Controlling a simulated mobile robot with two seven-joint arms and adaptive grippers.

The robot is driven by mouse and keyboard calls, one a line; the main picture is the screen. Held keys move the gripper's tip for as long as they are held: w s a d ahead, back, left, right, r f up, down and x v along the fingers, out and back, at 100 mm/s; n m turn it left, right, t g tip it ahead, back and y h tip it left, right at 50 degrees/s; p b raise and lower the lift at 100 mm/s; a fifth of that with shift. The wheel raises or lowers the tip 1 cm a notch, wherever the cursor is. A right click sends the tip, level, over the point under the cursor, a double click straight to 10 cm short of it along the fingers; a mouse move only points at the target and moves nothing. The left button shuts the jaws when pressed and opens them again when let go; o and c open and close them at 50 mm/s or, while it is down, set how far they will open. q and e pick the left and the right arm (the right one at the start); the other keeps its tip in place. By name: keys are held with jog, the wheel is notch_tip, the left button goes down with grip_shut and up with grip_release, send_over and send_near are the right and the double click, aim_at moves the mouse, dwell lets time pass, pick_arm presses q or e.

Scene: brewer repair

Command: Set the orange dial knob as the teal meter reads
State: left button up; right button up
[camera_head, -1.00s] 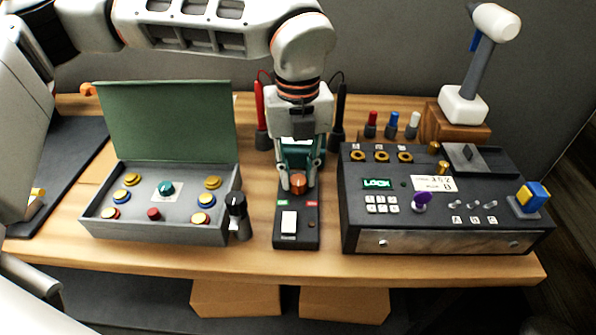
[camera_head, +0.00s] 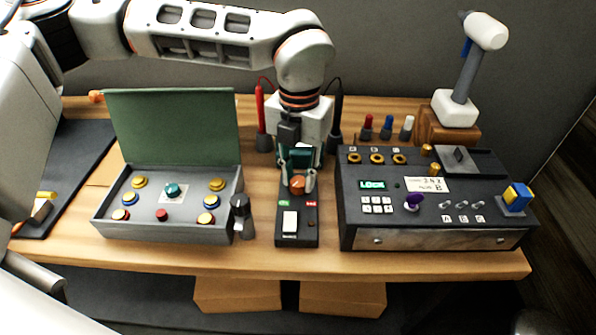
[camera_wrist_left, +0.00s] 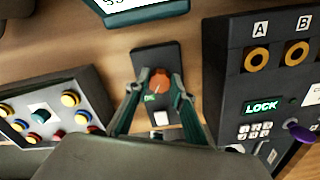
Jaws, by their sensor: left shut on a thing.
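The orange dial knob (camera_head: 298,185) sits on a narrow black panel (camera_head: 285,239) with a white switch in front of it. My left gripper (camera_head: 299,182) reaches down from behind and is shut on the knob. The left wrist view shows the knob (camera_wrist_left: 159,86) between the two teal-edged fingers (camera_wrist_left: 158,91), with a pale pointer mark on it. The teal meter (camera_wrist_left: 150,13) shows at the top of that view. Its screen is cut off, and I cannot read the whole value. In the head view I cannot make out its reading behind the gripper. My right gripper is not in view.
An open grey button box (camera_head: 150,228) with a green lid stands left. A black lock console (camera_head: 357,222) stands close on the right. Red (camera_head: 261,105) and black probes stand behind. A hammer (camera_head: 466,75) stands at the back right.

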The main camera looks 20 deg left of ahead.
aim_at(299, 181)
pick_arm(q)
jog(key=shift+r+m, duration=0.1)
jog(key=shift+m, duration=0.8)
jog(key=o, duration=1.1)
notch_tip(299, 181, up, 12)
